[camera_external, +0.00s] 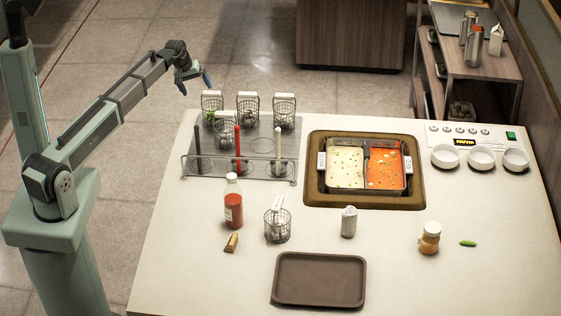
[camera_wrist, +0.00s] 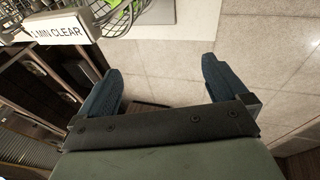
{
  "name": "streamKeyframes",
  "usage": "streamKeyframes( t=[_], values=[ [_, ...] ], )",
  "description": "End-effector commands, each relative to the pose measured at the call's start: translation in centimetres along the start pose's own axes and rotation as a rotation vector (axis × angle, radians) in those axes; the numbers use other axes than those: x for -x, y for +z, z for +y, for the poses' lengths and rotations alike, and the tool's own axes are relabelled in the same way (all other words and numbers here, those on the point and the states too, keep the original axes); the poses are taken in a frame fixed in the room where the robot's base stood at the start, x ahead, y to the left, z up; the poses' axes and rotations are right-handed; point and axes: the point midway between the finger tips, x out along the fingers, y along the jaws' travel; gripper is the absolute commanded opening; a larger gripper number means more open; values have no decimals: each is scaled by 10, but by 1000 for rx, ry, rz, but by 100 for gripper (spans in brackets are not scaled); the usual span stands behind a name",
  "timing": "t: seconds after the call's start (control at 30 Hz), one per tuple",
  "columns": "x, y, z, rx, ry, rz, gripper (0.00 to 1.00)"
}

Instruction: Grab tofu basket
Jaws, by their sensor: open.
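Several wire baskets with white handle tags are in view, and I cannot tell from their contents which one holds tofu. A basket with green contents (camera_external: 212,106) stands at the back left of the rack, with a back middle basket (camera_external: 248,110), a back right basket (camera_external: 284,113) and a front basket (camera_external: 225,133) near it. Another basket (camera_external: 277,226) stands alone on the counter. My gripper (camera_external: 194,83) is open and empty, up and left of the rack baskets. In the wrist view, a white tag (camera_wrist: 58,33) reading "MIN CLEAR" shows at upper left, beside blue fingers (camera_wrist: 160,70).
The metal rack (camera_external: 200,170) has upright rods, one red. A two-part soup pot (camera_external: 367,194) is sunk at centre right.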

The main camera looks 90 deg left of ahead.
Motion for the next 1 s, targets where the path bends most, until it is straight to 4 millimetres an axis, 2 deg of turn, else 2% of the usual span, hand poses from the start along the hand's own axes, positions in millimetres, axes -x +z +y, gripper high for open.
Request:
streamKeyframes(
  t=[0.03,0.17,0.23,0.3,0.5,0.6,1.0],
  values=[
    [18,12,23,-23,41,-8,100],
    [57,45,76,-87,141,-50,100],
    [75,74,110,-151,197,-102,100],
    [83,108,137,-231,237,-176,100],
    [83,213,191,-512,302,-422,100],
    [83,254,211,-634,305,-489,100],
    [77,377,279,-1010,194,-507,100]
  ],
)
